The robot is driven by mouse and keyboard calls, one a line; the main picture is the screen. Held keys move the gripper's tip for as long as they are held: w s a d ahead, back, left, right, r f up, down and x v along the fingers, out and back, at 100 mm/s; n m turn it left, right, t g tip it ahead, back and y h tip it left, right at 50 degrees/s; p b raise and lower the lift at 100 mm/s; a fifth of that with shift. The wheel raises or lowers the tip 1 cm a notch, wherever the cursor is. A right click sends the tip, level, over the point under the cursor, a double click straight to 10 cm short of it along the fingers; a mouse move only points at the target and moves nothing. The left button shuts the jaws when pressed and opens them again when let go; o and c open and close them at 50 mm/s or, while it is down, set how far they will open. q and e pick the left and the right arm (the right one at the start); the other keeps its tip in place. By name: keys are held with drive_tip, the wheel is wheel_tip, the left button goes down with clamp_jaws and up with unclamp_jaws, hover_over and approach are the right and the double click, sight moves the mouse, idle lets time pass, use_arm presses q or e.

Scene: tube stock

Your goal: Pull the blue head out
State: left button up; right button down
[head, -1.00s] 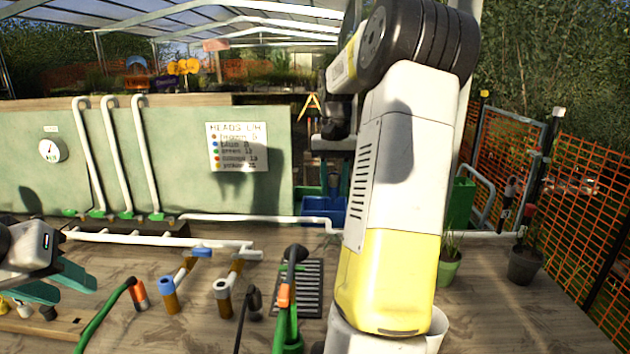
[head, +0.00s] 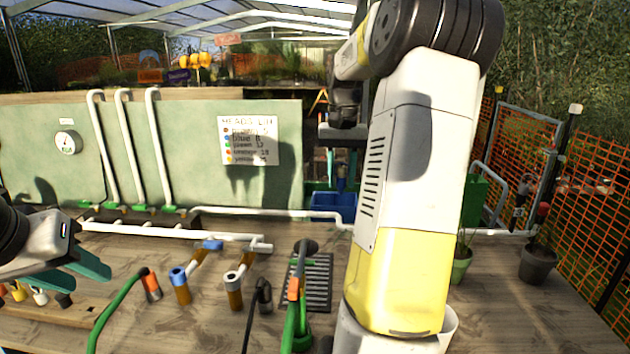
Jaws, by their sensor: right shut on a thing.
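My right gripper (head: 341,180) is at the back, beyond my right arm, with its teal fingers pointing down over a blue crate (head: 322,206). It is shut on a small blue piece (head: 341,171) between the fingers, which looks like the blue head; its lower part is hard to make out against the crate. My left gripper (head: 82,270) is at the left above the bench, its teal fingers apart and nothing visible between them. Nearer, a tube fitting with a blue collar (head: 179,275) stands on the bench, and a blue cap (head: 212,245) lies on another.
A sign (head: 249,141) listing coloured heads hangs on the green panel. White pipes (head: 270,213), a green hose (head: 112,310), a black grate (head: 319,285) and a green-orange wand (head: 294,290) crowd the bench. Plant pots (head: 538,266) stand at right, before orange mesh.

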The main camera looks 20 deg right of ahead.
sight(342, 163)
drive_tip(key=shift+r, duration=1.7)
